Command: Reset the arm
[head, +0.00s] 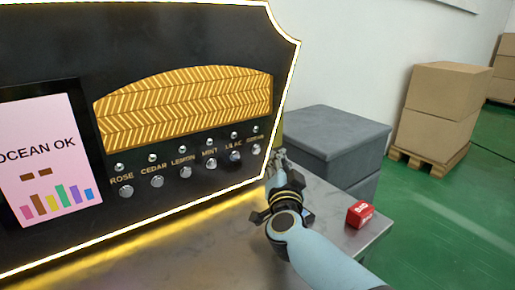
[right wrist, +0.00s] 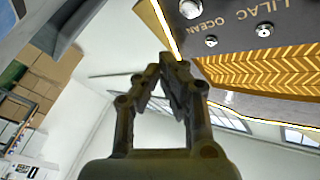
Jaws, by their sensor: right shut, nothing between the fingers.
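My right arm comes in from the lower right of the head view. My right gripper (head: 279,160) is at the right edge of the black vending machine (head: 190,40), near the last knobs of its row. In the right wrist view the gripper (right wrist: 174,62) is shut, with its fingertips together and nothing between them. The machine's panel (right wrist: 250,30) shows there at the upper right, with the labels LILAC and OCEAN. In the head view the machine's pink screen (head: 45,160) reads OCEAN OK. My left gripper is not in view.
A small red box (head: 360,214) sits on the metal table (head: 330,200) near its right edge. A dark grey bin (head: 335,140) stands behind the table. Cardboard boxes (head: 440,95) sit on a pallet at the back right. Green floor lies to the right.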

